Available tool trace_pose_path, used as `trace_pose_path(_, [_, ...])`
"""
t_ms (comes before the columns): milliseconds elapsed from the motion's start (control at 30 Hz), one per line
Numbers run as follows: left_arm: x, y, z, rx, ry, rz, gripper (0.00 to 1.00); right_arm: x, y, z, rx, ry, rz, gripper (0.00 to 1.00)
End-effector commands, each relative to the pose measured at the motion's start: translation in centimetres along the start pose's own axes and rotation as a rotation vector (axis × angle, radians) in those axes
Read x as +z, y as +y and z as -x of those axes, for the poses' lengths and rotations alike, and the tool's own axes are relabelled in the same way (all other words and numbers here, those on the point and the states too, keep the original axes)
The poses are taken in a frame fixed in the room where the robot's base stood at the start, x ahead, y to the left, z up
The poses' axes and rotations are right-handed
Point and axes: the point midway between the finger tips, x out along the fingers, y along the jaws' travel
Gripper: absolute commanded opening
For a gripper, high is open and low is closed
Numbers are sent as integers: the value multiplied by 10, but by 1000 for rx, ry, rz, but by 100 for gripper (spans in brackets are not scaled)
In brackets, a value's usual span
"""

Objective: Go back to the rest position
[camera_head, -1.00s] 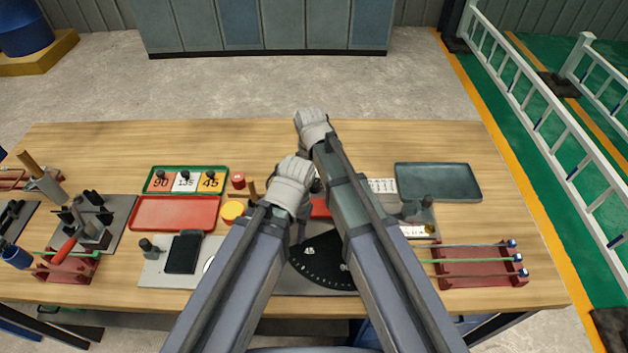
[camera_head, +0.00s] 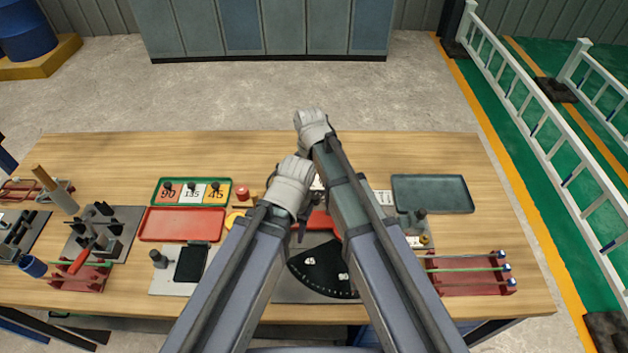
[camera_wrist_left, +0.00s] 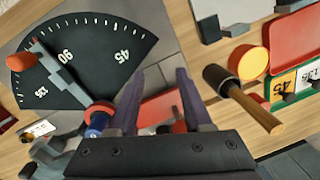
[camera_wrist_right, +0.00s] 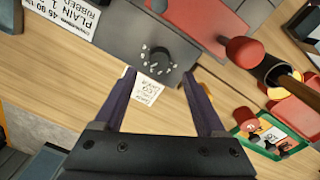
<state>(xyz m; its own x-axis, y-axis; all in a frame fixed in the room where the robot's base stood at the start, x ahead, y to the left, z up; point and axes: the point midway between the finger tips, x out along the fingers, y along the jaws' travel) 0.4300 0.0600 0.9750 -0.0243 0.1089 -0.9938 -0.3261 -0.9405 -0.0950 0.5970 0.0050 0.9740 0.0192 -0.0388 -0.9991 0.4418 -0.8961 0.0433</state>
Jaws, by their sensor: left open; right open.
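In the head view my left gripper's white-covered wrist (camera_head: 288,185) and my right gripper's white-covered wrist (camera_head: 312,127) are close together above the middle of the workbench (camera_head: 380,150). Their fingers are mostly hidden there. In the left wrist view the two dark fingers of my left gripper (camera_wrist_left: 159,72) stand apart with nothing between them. In the right wrist view my right gripper (camera_wrist_right: 158,76) also has its fingers apart and empty, above the wood and a small paper label (camera_wrist_right: 149,90).
The bench holds a black angle dial plate (camera_head: 324,268), a red tray (camera_head: 181,224), a green-framed number tray (camera_head: 191,181), a dark tray (camera_head: 432,194) and a red rack with rods (camera_head: 470,275). Tools crowd the left end. The back strip of the bench is clear.

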Motion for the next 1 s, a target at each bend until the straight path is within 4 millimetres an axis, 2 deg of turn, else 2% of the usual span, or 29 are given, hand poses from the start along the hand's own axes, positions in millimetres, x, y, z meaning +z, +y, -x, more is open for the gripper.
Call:
trace_pose_path(33, [1, -1, 12, 0, 0, 0, 50, 0, 0, 12, 0, 0, 0, 73])
trace_pose_path(100, [1, -2, 17, 0, 0, -1, 50, 0, 0, 17, 0, 0, 0, 73])
trace_pose_path(467, [1, -2, 18, 0, 0, -1, 50, 0, 0, 18, 0, 0, 0, 73])
trace_pose_path(533, [1, -2, 18, 0, 0, -1, 50, 8, -1, 18, 2, -2, -4, 73])
trace_pose_path(567, [1, -2, 18, 0, 0, -1, 50, 17, -1, 18, 3, -4, -9, 73])
trace_pose_path(800, [1, -2, 21, 0, 0, -1, 50, 132, -8, 23, 37, -35, -95, 73])
trace_pose_path(900, [1, -2, 22, 0, 0, -1, 50, 164, -9, 24, 50, -46, -125, 73])
trace_pose_path(1000, [1, -2, 18, 0, 0, -1, 50, 178, -13, 19, 50, -60, -128, 73])
